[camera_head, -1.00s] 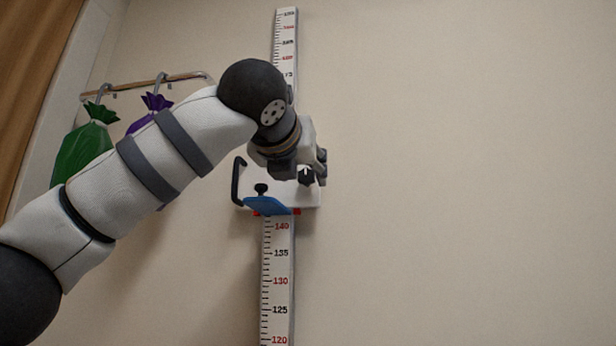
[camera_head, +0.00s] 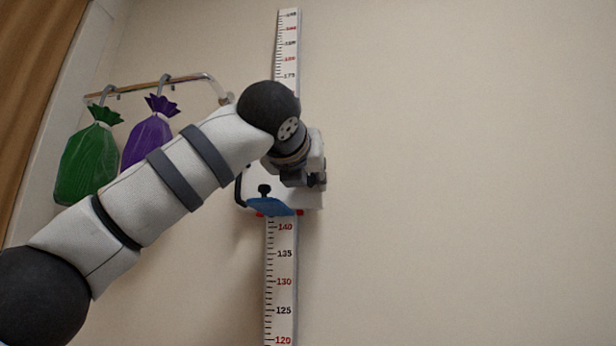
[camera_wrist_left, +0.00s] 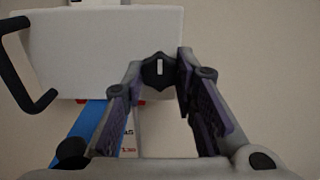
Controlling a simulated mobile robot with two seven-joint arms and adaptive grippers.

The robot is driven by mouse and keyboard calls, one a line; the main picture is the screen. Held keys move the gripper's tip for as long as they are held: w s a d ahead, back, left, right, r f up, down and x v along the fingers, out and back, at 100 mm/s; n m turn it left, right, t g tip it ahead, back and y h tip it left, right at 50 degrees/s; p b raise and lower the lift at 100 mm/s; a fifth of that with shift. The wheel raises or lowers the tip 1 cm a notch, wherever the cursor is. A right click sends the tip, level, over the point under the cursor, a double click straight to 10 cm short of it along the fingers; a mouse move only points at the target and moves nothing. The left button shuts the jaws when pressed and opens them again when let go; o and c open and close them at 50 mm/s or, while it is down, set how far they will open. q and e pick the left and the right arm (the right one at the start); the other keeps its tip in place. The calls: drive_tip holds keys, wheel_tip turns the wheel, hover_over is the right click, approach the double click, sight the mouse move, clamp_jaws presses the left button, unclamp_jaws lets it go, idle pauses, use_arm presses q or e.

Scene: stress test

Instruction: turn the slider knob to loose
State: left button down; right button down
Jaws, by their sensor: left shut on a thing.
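The white slider (camera_head: 310,203) sits on a vertical measuring scale (camera_head: 281,270), just above the 140 mark. It has a black side handle, a blue flap (camera_head: 268,206) and a small black peg. The slider knob (camera_wrist_left: 158,71) is black with an upright white mark and shows at the slider's lower edge in the left wrist view. My left gripper (camera_head: 312,182) is at the slider's right part. In the left wrist view its fingers (camera_wrist_left: 158,76) are shut on the knob, one on each side. In the head view the knob is hidden by the gripper. My right gripper is not in view.
A rail (camera_head: 160,84) on the wall at left carries a green bag (camera_head: 88,165) and a purple bag (camera_head: 148,138), behind my left arm. A brown curtain (camera_head: 35,70) hangs at far left. The wall to the right is bare.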

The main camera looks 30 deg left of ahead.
use_arm(q)
drive_tip(key=n, duration=0.8)
drive_tip(key=shift+n, duration=0.3)
drive_tip(key=n, duration=0.4)
drive_tip(key=shift+d+r, duration=0.1)
drive_tip(key=shift+n, duration=2.5)
drive_tip(key=shift+r, duration=0.1)
drive_tip(key=c, duration=1.3)
unclamp_jaws()
